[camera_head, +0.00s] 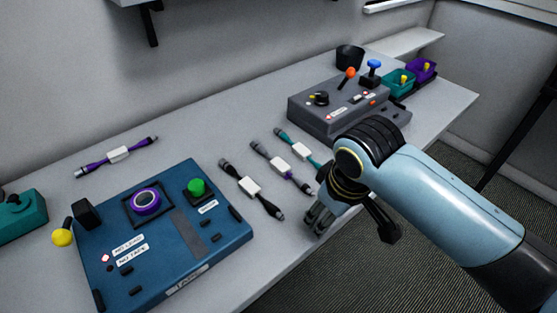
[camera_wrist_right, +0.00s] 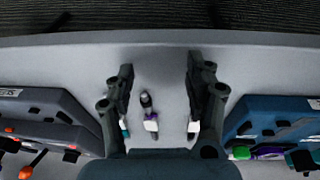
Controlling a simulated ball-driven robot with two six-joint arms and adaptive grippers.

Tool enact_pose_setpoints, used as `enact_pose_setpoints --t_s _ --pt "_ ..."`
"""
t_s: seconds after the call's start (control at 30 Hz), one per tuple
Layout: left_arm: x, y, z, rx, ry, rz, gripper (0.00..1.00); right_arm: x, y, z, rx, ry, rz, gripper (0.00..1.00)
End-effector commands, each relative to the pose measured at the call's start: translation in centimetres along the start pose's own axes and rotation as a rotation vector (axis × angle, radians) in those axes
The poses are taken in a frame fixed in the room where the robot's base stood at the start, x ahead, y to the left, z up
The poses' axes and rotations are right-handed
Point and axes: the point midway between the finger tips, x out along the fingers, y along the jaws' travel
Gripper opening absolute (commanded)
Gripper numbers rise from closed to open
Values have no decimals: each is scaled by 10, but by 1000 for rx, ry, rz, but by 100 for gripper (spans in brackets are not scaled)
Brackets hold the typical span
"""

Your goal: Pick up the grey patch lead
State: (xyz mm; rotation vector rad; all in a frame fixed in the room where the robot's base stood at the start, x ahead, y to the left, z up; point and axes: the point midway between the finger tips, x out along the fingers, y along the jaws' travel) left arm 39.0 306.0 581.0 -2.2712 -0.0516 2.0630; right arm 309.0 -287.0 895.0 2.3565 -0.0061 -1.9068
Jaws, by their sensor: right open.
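A dark grey lead with a white sleeve (camera_head: 250,187) lies on the table just right of the blue box. In the right wrist view its white sleeve (camera_wrist_right: 193,127) shows beside the right finger, which partly hides the lead. A lead with purple and dark ends (camera_head: 280,166) lies to its right; it shows between the fingers in the wrist view (camera_wrist_right: 151,122). A teal lead (camera_head: 298,149) lies farther right, mostly hidden by the left finger in the wrist view. My right gripper (camera_head: 318,218) is open and empty near the table's front edge. My left gripper is out of view.
A purple lead (camera_head: 119,154) lies behind the blue control box (camera_head: 225,238). The wall bounds the table (camera_head: 240,120) behind.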

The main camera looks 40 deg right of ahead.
Motion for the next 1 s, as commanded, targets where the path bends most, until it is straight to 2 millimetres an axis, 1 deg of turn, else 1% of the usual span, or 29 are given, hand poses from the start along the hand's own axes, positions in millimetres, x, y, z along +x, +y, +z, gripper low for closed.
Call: enact_pose_setpoints --t_s 0.03,0.17,0.27,0.3,0.4,0.5,0.6,0.67,0.77,0.9,1.0 --pt "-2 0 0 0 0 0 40 2 3 -13 0 -9 -2 54" --pt "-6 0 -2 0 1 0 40 4 10 -49 -2 -46 -12 54" --pt "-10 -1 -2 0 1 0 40 0 18 -89 -2 -83 -26 54" --pt "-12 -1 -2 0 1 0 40 -4 22 -107 -2 -102 -32 54" --pt "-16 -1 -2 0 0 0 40 -19 32 -149 -2 -148 -53 54" --pt "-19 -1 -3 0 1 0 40 -34 38 -178 -2 -182 -73 54" --pt "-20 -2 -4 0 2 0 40 -43 42 -193 -4 -202 -85 54" --pt "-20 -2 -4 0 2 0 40 -44 42 -197 -4 -209 -89 54" --pt "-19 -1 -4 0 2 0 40 -31 41 -195 -3 -215 -92 54" --pt "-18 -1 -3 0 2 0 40 -7 38 -190 -3 -212 -91 54" --pt "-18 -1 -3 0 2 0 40 4 37 -188 -4 -210 -91 54"
